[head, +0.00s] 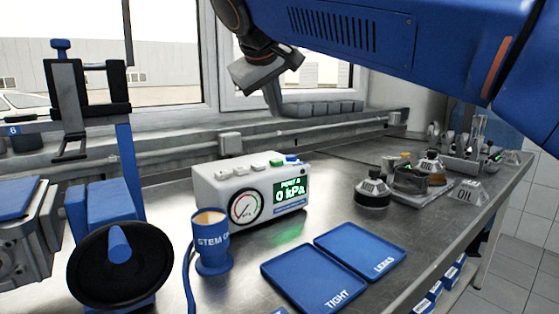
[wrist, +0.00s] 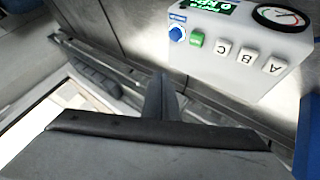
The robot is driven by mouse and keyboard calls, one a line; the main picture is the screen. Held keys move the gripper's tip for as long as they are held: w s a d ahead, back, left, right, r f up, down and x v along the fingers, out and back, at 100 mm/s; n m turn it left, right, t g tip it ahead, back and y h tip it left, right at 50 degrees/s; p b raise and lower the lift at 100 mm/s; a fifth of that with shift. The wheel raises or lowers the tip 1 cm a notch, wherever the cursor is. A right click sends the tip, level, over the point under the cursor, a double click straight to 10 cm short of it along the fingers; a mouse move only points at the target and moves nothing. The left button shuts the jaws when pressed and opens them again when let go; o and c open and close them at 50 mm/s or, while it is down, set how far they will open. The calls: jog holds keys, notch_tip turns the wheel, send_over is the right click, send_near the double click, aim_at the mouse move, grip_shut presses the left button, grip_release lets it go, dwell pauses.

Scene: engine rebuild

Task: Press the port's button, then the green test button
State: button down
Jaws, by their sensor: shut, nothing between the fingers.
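The white tester box (head: 213,203) stands on the bench with a round gauge (head: 246,205) and a green-lit display (head: 290,190) reading 0 kPa; the port letter above is too small to read surely. On its top are white buttons, marked A (wrist: 274,66), B (wrist: 248,56) and C (wrist: 223,47) in the wrist view, then the green button (wrist: 196,40) and a blue one (wrist: 177,33). The green button also shows in the head view (head: 276,162). My gripper (head: 274,108) is shut and empty, above and behind the box, touching nothing. Its fingertips (wrist: 158,78) show in the wrist view.
A blue stem cup (head: 213,250) with a hose stands before the box. Blue trays marked TIGHT (head: 310,280) and LEAKS (head: 360,250) lie to its right. Oil containers (head: 372,190) stand farther right. A rail (head: 320,130) and window sill run behind.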

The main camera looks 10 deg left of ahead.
aim_at(275, 162)
jog(key=shift+f, duration=0.15)
jog(key=shift+f, duration=4.2)
jog(key=shift+f, duration=0.2)
jog(key=shift+f, duration=0.25)
jog(key=shift+f, duration=0.5)
jog(key=shift+r, duration=0.95)
jog(key=shift+r, duration=2.5)
